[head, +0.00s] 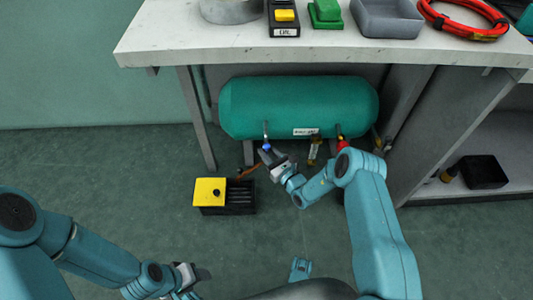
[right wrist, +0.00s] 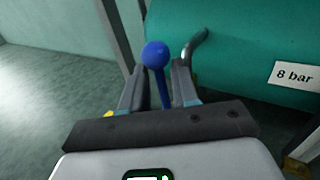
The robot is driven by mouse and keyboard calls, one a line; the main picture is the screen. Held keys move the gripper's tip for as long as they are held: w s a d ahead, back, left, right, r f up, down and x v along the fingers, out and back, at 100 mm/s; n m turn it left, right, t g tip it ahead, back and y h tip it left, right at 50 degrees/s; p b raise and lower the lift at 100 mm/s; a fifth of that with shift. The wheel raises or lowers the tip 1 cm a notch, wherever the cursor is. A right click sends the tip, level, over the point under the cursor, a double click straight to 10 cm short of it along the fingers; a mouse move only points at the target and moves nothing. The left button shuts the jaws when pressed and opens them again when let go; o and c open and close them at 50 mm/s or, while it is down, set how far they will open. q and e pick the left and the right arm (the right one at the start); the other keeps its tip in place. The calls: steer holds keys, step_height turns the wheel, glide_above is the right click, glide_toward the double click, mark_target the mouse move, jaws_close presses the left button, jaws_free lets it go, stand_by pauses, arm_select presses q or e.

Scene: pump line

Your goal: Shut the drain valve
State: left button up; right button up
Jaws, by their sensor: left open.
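A blue ball-ended lever (head: 267,147) is at the lower left front of the green tank (head: 298,105) under the bench. In the right wrist view the blue lever (right wrist: 156,56) stands between my right gripper's fingers (right wrist: 155,88), with gaps on both sides. In the head view my right gripper (head: 268,156) is at the lever, open. A red handle (head: 342,145) and a yellowish fitting (head: 314,150) are further right below the tank. No readable label shows which is the drain valve. My left gripper (head: 200,275) is open and empty, low at the left front.
A black box with a yellow part (head: 210,190) stands on the floor left of my right gripper. The bench (head: 225,45) overhangs the tank, with a leg (head: 197,115) at left. A shelf unit (head: 450,130) stands at right. Floor in front is mostly clear.

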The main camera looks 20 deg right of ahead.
steer(key=shift+w+a, duration=0.15)
steer(key=shift+w, duration=0.4)
jaws_close()
